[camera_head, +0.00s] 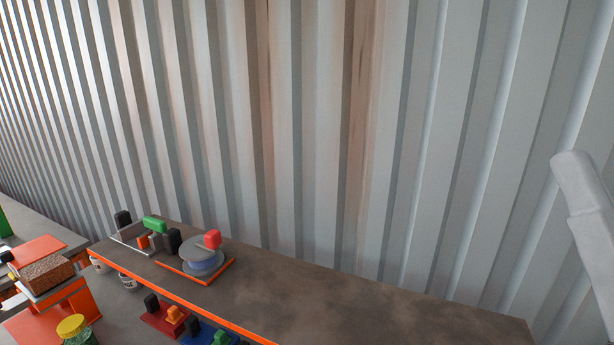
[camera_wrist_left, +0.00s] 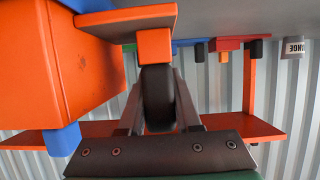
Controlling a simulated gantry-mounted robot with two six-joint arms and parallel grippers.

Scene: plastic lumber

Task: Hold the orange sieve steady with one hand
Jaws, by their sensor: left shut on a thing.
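In the left wrist view, my left gripper (camera_wrist_left: 157,85) is shut on a dark rounded piece (camera_wrist_left: 156,98), like a grip, fixed to an orange block (camera_wrist_left: 154,46). Whether this belongs to the orange sieve I cannot tell. A large orange box-shaped part (camera_wrist_left: 60,70) stands close beside the fingers, with a blue peg (camera_wrist_left: 62,139) on it. In the head view no sieve can be surely told; an orange frame (camera_head: 75,304) carries a brown speckled block (camera_head: 47,273) at the lower left. My left gripper does not show there, and my right gripper shows in neither view.
An orange-edged shelf (camera_head: 330,310) runs along the corrugated wall (camera_head: 310,120). It carries a grey round spool (camera_head: 205,252) and a green-topped device (camera_head: 154,224); its right half is bare. A yellow-lidded jar (camera_head: 72,326) stands lower left. A labelled grey cup (camera_wrist_left: 293,47) shows in the wrist view.

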